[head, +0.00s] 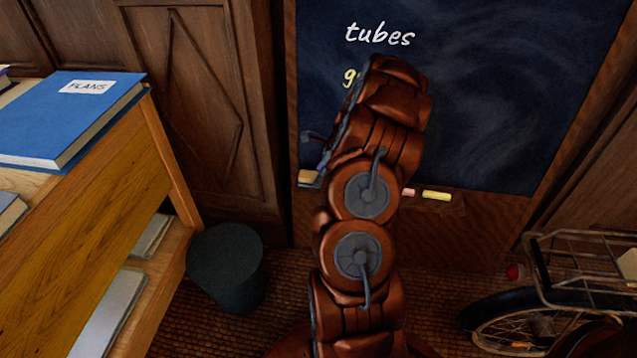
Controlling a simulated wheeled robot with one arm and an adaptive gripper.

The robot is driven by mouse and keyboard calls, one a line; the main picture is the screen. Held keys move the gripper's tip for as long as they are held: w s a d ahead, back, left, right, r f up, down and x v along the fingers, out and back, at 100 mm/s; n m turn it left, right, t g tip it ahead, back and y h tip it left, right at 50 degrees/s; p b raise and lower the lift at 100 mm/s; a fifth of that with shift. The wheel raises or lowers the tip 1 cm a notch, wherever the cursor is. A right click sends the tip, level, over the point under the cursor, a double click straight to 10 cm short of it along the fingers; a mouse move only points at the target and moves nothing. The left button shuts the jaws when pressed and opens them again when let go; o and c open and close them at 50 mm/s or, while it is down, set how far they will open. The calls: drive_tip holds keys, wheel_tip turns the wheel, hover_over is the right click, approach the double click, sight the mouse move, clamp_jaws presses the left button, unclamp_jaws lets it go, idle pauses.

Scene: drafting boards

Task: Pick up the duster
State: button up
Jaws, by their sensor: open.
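The duster, which appears as a small block with a tan upper part and a grey-blue lower part (308,178), sits on the chalk ledge at the left end of the blackboard. My arm reaches up across the middle of the head view and hides part of the board and ledge. Only a little of my gripper (318,150) shows, as grey finger parts left of the arm, close above the duster. It is open, and the duster is not in its grasp. Whether a finger touches the duster cannot be seen.
Pink chalk (408,192) and yellow chalk (436,195) lie on the ledge right of my arm. A wooden shelf unit (90,190) with a blue book (70,120) stands left. A dark bin (227,265) and a bicycle (540,310) flank the floor.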

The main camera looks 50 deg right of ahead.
drive_tip(key=shift+w+a+f, duration=0.15)
drive_tip(key=shift+w+f, duration=0.05)
drive_tip(key=shift+f, duration=0.5)
drive_tip(key=shift+r, duration=0.1)
drive_tip(key=c, duration=1)
drive_tip(key=shift+o, duration=0.2)
drive_tip(key=shift+s+r+p, duration=0.2)
drive_tip(key=shift+r+p, duration=0.25)
drive_tip(key=shift+r, duration=0.5)
drive_tip(key=shift+s+r+p, duration=0.2)
drive_tip(key=shift+r+p, duration=0.2)
drive_tip(key=shift+r, duration=0.55)
drive_tip(key=s+a+r+p, duration=0.1)
drive_tip(key=s+a+p, duration=0.1)
drive_tip(key=s, duration=1.3)
drive_tip(key=shift+a+p, duration=0.4)
drive_tip(key=shift+r, duration=0.1)
